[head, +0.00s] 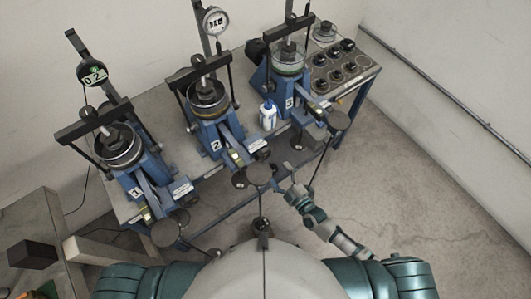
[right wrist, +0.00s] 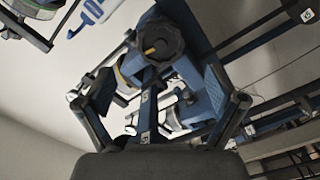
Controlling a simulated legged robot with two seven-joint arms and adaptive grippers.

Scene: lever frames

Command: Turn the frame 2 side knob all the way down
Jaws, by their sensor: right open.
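Frame 2 (head: 216,146) is the blue middle stand on the bench, with a round dial on top. A dark round disc (head: 258,174) stands at its front end, close to my right gripper (head: 287,172). The gripper is open and empty; I see no clear contact. I cannot tell for certain from the head view which knob this is. My left gripper is not in view.
Frame 1 (head: 135,190) stands to the left, with a digital gauge. Frame 3 (head: 288,102) stands to the right. A white and blue bottle (head: 268,115) is between frames 2 and 3. The floor at right is clear.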

